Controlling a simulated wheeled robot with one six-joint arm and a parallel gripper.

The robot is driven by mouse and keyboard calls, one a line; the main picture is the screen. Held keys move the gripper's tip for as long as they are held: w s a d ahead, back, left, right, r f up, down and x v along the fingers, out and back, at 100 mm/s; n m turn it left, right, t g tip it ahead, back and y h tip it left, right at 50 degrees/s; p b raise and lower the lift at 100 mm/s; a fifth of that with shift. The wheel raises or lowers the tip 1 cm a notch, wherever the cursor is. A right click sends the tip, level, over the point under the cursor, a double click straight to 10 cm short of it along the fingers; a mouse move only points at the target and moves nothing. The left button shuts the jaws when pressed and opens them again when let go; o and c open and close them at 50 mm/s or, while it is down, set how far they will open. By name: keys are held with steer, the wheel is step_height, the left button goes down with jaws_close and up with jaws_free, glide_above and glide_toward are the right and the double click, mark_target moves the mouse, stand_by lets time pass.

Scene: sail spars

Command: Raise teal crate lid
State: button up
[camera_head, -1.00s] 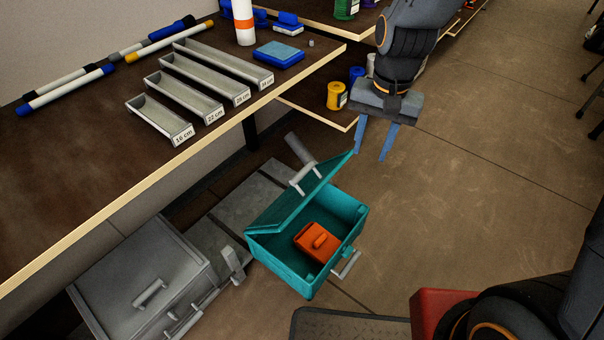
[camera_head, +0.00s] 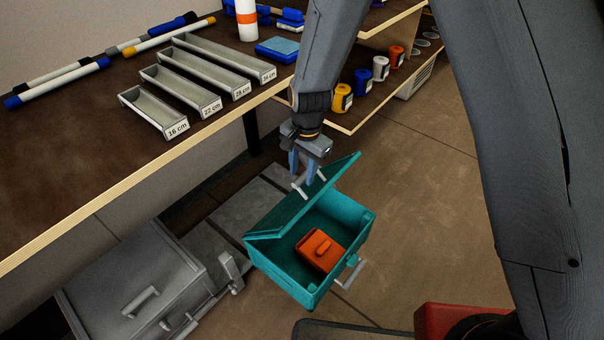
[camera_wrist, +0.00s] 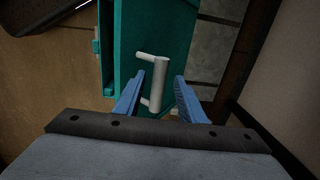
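The teal crate (camera_head: 280,282) stands on the floor, its lid (camera_head: 290,213) tilted partly open. An orange box with a handle (camera_head: 319,251) lies inside. The lid's pale grey bar handle (camera_head: 300,185) is at its upper side. My gripper (camera_head: 305,178) is at this handle, fingers pointing down. In the wrist view, the blue fingers of my gripper (camera_wrist: 156,92) are apart on either side of the lid handle (camera_wrist: 154,88), with a gap visible on the right. The left finger is very close to the handle; I cannot tell if it touches.
A grey lidded crate (camera_head: 135,285) stands to the left. The workbench (camera_head: 60,190) with labelled trays (camera_head: 155,112) overhangs the back left. A shelf with coloured jars (camera_head: 361,82) is behind my gripper. Open floor (camera_head: 410,210) lies to the right.

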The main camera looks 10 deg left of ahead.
steer(key=shift+f, duration=0.65)
jaws_close()
steer(key=shift+w+r, duration=0.1)
